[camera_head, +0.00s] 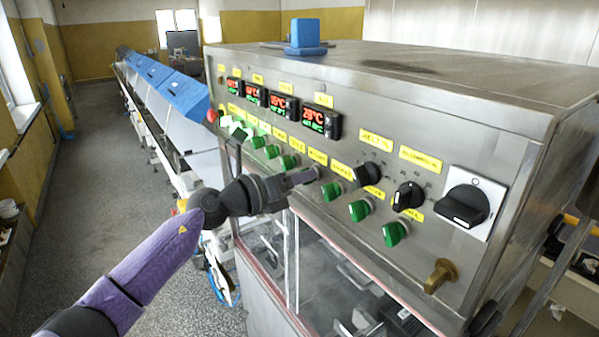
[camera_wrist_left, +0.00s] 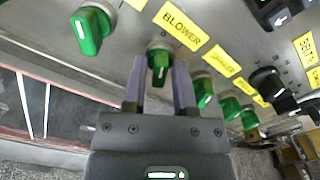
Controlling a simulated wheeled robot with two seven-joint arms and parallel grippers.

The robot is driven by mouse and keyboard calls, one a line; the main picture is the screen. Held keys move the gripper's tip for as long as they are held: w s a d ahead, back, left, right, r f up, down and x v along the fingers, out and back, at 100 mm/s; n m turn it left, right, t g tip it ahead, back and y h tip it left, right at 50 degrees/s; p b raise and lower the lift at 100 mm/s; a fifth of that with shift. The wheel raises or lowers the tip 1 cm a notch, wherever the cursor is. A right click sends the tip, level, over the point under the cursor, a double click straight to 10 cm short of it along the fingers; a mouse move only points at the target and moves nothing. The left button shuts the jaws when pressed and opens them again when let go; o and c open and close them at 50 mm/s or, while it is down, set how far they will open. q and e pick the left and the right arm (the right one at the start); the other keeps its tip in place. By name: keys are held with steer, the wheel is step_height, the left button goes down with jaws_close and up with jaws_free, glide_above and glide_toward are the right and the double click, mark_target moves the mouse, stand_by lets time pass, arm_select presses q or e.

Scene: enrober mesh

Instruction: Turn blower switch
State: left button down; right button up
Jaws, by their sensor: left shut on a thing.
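The blower switch is a green knob (camera_wrist_left: 158,62) beside a yellow BLOWER label (camera_wrist_left: 182,24) in the left wrist view. It sits between the two fingers of my left gripper (camera_wrist_left: 158,82), which is shut on it. In the head view my left gripper (camera_head: 304,177) reaches the front of the steel control panel (camera_head: 470,140) from the left. Its fingers hide the blower switch there. My right gripper is not in view.
Neighbouring green knobs (camera_head: 332,190) and (camera_head: 289,162) sit close on both sides of the fingers. Black knobs (camera_head: 408,196) and a large black rotary switch (camera_head: 464,203) are further right. Red-green displays (camera_head: 320,121) are above. Clear enclosure panels lie below.

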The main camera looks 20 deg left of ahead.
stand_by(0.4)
arm_select(q)
steer(key=c, duration=0.6)
jaws_free()
steer(key=shift+c, duration=0.2)
steer(key=b+v, duration=0.4)
steer(key=v, duration=0.5)
steer(key=shift+s+a, duration=0.3)
